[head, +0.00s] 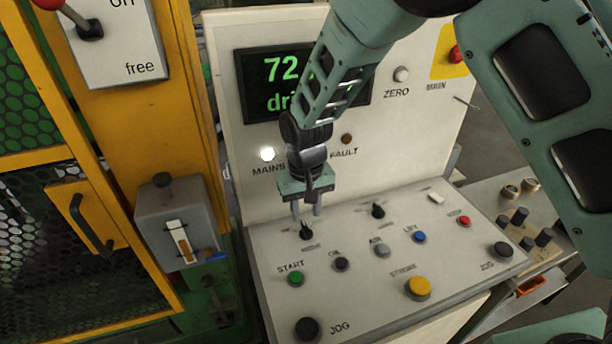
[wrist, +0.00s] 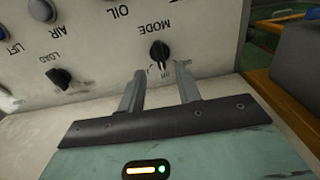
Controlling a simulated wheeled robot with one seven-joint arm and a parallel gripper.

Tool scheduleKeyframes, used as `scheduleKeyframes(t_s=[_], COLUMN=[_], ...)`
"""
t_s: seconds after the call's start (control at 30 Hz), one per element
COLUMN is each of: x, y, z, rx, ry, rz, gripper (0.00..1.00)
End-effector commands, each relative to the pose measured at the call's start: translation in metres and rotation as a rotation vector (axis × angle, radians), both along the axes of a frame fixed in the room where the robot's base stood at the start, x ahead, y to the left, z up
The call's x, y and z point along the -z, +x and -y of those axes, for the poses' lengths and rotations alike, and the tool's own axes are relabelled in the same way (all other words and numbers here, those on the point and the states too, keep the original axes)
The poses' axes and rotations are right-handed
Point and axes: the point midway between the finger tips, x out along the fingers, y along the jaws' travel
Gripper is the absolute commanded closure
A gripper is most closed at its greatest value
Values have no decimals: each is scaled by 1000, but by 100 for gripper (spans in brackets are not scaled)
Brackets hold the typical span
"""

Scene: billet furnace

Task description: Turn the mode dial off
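The mode dial (head: 306,231) is a small black knob on the sloping panel, above its MODE label in the head view. It also shows in the wrist view (wrist: 160,51), with the MODE lettering upside down and small position marks beside it. Which mark its pointer faces is too small to tell. My gripper (head: 306,211) hangs just above the dial in the head view. Its two fingers are apart and empty in the wrist view (wrist: 160,78), and the dial shows beyond their tips, roughly centred between them. I see no contact with it.
A similar black LOAD dial (head: 378,210) sits to the right of the mode dial. The green START button (head: 295,279), the OIL button (head: 341,264) and the AIR button (head: 382,251) are nearby. The upright display panel (head: 260,200) stands close behind my gripper. A yellow guard frame (head: 180,100) is at left.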

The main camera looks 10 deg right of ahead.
Motion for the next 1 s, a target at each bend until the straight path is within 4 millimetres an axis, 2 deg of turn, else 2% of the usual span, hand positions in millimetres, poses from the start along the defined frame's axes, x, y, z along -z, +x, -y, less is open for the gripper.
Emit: scheduleKeyframes(t_s=[0.3, 0.5, 0.7, 1.0], x=[-73, -107, -121, -123], y=[1, 1, 0, 0], z=[0, 0, 0, 0], rx=[0, 1, 0, 1], ry=[3, 2, -1, -1], rz=[5, 3, 0, 0], gripper=[66, 66, 66, 66])
